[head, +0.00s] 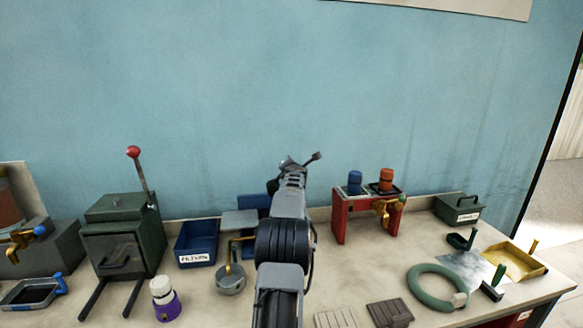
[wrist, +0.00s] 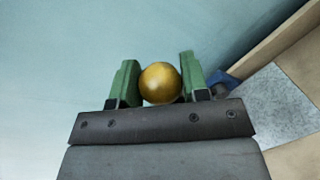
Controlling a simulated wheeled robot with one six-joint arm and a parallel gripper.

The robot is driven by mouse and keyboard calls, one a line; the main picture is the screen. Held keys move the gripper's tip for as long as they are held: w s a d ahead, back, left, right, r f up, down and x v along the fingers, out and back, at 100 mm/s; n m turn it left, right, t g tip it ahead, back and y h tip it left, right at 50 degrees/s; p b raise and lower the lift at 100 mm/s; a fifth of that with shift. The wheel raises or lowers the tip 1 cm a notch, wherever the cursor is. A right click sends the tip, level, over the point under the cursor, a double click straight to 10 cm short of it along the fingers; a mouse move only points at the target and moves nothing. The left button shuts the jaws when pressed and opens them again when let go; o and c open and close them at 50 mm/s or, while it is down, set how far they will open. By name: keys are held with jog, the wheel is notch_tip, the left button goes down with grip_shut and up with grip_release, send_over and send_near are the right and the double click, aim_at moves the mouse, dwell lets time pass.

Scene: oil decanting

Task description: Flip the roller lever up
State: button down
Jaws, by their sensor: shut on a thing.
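In the wrist view, the green fingers of my gripper (wrist: 160,84) are shut on a round brass-coloured knob (wrist: 161,82), one finger on each side. The knob looks like the end of the roller lever, but its shaft is hidden and I cannot tell the lever's angle. In the head view my own arm stands in the middle and covers the knob and my fingertips. Part of a blue and grey device (head: 240,221) shows just left of my arm; the rest of it is hidden.
A green press (head: 122,240) with a red-knobbed lever (head: 133,152) and a blue bin (head: 195,244) stand to the left. A grey pot (head: 230,281) is close to my arm. Blue wall lies behind.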

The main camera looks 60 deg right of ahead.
jog(key=c, duration=1)
grip_release()
jog(key=shift+f, duration=0.45)
jog(key=o, duration=0.4)
jog(key=shift+r, duration=0.15)
jog(key=shift+c, duration=0.2)
jog(key=shift+r, duration=0.1)
jog(key=shift+s+a+b, duration=0.2)
jog(key=shift+a+b, duration=0.05)
jog(key=shift+b, duration=0.15)
jog(key=b+v, duration=0.5)
jog(key=v, duration=0.8)
jog(key=shift+r, duration=0.1)
